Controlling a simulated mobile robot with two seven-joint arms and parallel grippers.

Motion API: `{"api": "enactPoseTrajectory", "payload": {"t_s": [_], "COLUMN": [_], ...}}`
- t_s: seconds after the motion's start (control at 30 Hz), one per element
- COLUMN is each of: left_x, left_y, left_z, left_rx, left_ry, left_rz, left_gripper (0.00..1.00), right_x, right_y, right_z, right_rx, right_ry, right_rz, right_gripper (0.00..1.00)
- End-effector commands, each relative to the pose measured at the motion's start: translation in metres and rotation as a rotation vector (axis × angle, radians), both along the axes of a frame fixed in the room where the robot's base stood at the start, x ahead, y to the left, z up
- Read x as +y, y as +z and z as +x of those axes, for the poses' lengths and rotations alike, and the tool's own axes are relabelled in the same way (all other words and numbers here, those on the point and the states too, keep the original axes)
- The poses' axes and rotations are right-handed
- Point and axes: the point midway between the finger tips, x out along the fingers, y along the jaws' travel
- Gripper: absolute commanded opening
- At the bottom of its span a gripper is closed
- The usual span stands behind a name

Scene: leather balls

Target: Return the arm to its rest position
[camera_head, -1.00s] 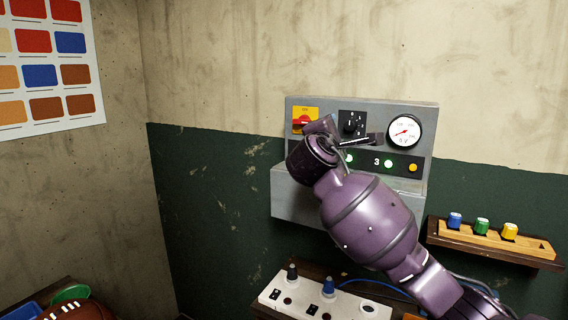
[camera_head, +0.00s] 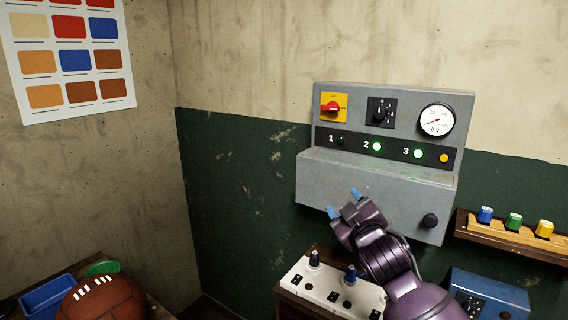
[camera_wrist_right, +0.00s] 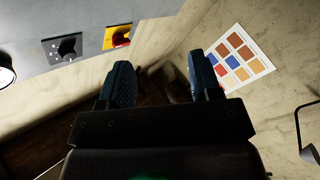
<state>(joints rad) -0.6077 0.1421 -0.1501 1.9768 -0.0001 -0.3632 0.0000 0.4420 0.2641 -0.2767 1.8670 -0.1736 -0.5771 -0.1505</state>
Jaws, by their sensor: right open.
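My right arm (camera_head: 385,255) comes in from the lower right in the head view. Its gripper (camera_head: 343,202) is open and empty, with blue fingertips in front of the lower part of the grey control panel (camera_head: 335,175). In the right wrist view the two dark blue fingers (camera_wrist_right: 163,85) stand apart with nothing between them. The panel carries a red switch on a yellow plate (camera_head: 333,106), a black selector knob (camera_head: 380,113) and a round gauge (camera_head: 436,120). Lamps 2 and 3 glow green; lamp 1 is dark. My left gripper is not in view.
A white strip with plugs (camera_head: 325,290) lies below the gripper. A wooden rack (camera_head: 510,238) with blue, green and yellow pieces is at right. A brown ball (camera_head: 105,300) and a blue tray (camera_head: 48,296) are at lower left. A colour chart (camera_head: 70,60) hangs on the left wall.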

Motion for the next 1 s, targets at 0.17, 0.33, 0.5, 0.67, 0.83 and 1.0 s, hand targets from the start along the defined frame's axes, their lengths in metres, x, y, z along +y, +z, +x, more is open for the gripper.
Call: {"api": "enactPoseTrajectory", "payload": {"t_s": [0.17,0.33,0.5,0.67,0.83,1.0], "left_x": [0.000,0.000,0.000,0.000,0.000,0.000], "left_y": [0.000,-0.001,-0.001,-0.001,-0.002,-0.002], "left_z": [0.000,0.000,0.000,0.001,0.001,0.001], "left_rx": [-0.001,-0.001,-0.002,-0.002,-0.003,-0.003], "left_ry": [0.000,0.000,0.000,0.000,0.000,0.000], "left_rz": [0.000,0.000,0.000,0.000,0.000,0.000], "left_gripper": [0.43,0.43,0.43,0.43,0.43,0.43], "right_x": [-0.025,-0.050,-0.076,-0.100,-0.123,-0.136], "right_y": [-0.075,-0.140,-0.203,-0.262,-0.320,-0.361], "right_z": [-0.036,-0.077,-0.126,-0.181,-0.249,-0.308], "right_rx": [0.102,0.195,0.294,0.404,0.533,0.640], "right_ry": [0.016,-0.008,-0.065,-0.144,-0.243,-0.318], "right_rz": [0.189,0.330,0.419,0.465,0.487,0.495], "right_gripper": [0.58,0.58,0.58,0.58,0.58,0.58]}}
